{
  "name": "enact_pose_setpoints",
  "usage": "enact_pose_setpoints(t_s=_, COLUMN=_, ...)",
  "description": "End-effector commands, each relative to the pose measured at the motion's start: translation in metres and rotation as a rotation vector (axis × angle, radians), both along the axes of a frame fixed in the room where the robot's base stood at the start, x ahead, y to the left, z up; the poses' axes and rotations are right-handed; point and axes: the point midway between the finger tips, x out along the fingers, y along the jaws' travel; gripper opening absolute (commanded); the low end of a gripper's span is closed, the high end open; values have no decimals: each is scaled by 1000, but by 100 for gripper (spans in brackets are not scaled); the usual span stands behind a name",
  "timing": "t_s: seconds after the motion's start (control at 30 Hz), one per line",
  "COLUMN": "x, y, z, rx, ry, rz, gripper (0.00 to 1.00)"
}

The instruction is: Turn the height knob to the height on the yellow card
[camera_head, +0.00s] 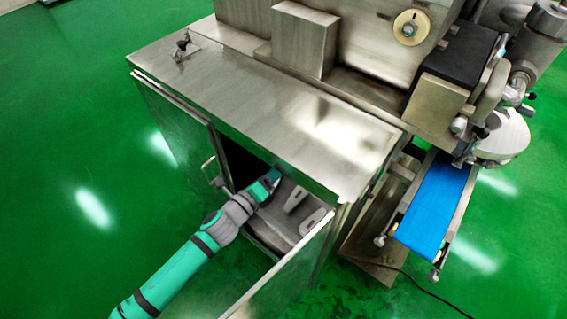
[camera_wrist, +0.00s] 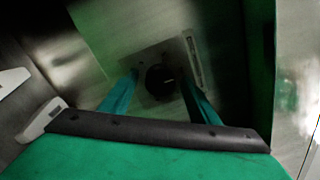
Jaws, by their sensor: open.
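My gripper (camera_wrist: 159,82) is open, with one teal finger on each side of the knob. I cannot tell whether either finger touches it. In the head view my gripper (camera_head: 268,184) reaches into the open cabinet, and the knob is hidden there. No yellow card shows in either view.
The steel cabinet (camera_head: 265,105) has its left door (camera_head: 180,125) and right door (camera_head: 285,284) open around my arm. Pale brackets (camera_head: 297,198) stand inside near my gripper. A blue conveyor belt (camera_head: 435,205) is at the right. Green floor is clear at the left.

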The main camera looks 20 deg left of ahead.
Motion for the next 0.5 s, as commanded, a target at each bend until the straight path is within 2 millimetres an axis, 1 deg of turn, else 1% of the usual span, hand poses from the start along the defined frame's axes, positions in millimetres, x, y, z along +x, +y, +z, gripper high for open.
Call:
enact_pose_setpoints(t_s=0.1, x=0, y=0, z=0, rx=0, ry=0, rz=0, gripper=56)
enact_pose_setpoints(t_s=0.13, x=0, y=0, z=0, rx=0, ry=0, rz=0, gripper=51)
enact_pose_setpoints(t_s=0.17, x=0, y=0, z=0, rx=0, ry=0, rz=0, gripper=44)
enact_pose_setpoints(t_s=0.2, x=0, y=0, z=0, rx=0, ry=0, rz=0, gripper=34)
enact_pose_setpoints(t_s=0.27, x=0, y=0, z=0, rx=0, ry=0, rz=0, gripper=20)
enact_pose_setpoints(t_s=0.3, x=0, y=0, z=0, rx=0, ry=0, rz=0, gripper=14)
enact_pose_setpoints(t_s=0.5, x=0, y=0, z=0, rx=-5, ry=3, rz=0, gripper=15)
